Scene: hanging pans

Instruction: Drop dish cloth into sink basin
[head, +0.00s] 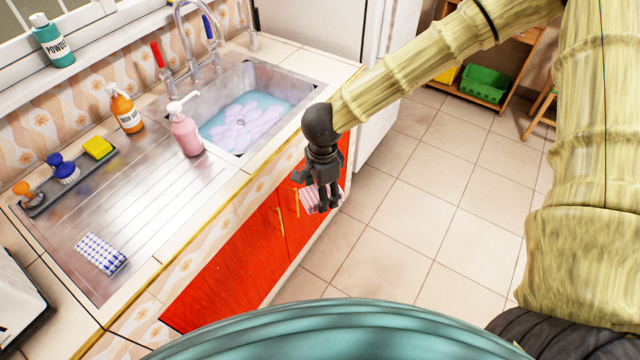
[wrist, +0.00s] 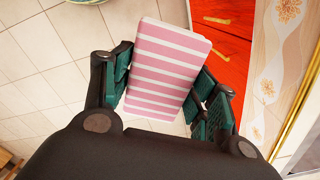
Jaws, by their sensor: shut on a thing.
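My gripper (head: 322,196) is shut on a pink and white striped dish cloth (head: 311,201), held in the air in front of the red cabinet. In the wrist view the folded cloth (wrist: 165,68) sits between the two green-padded fingers. The sink basin (head: 281,85) is behind and to the left of my gripper, on the far side of the counter's front edge. It holds bluish water with pale pinkish foam or shapes in it. A blue and white checked cloth (head: 101,254) lies on the metal drainboard.
A pink soap bottle (head: 186,132) stands at the basin's left edge. An orange bottle (head: 126,110) and a tray with brushes and a yellow sponge (head: 98,147) are along the wall. The faucet (head: 186,45) rises behind the basin. The tiled floor (head: 400,215) is clear.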

